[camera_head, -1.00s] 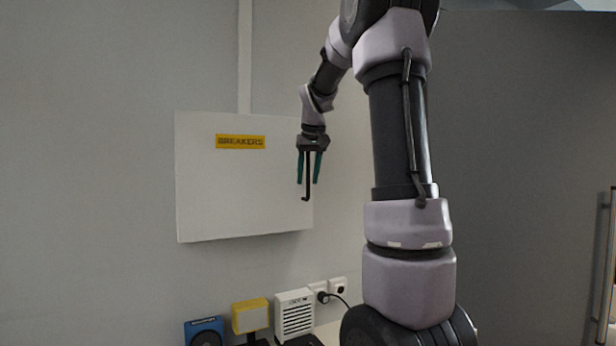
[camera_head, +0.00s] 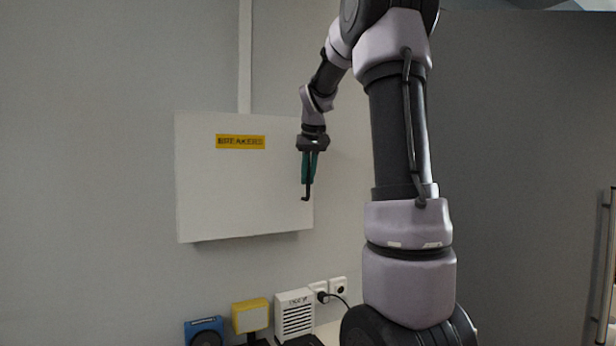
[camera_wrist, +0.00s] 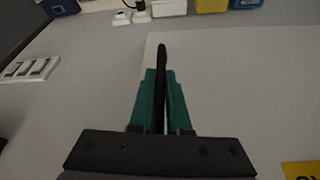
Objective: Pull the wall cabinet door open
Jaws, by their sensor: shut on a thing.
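The wall cabinet (camera_head: 236,185) is a flat white box with a yellow "BREAKERS" label (camera_head: 240,142), its door flush with the box as far as I can see. A thin dark bar handle (camera_head: 306,196) stands upright near the right edge of the door. My gripper (camera_head: 308,172) has its teal fingers closed together on the handle, whose lower end sticks out below them. In the wrist view the fingers (camera_wrist: 162,100) pinch the dark handle (camera_wrist: 161,58) between them, and the pale door (camera_wrist: 220,75) lies behind.
Below the cabinet are a blue device (camera_head: 204,331), a yellow box (camera_head: 250,316), a white vented box (camera_head: 294,314) and wall sockets (camera_head: 338,286) with a plugged cable. A light switch panel (camera_wrist: 30,69) shows in the wrist view. The wall left of the cabinet is clear.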

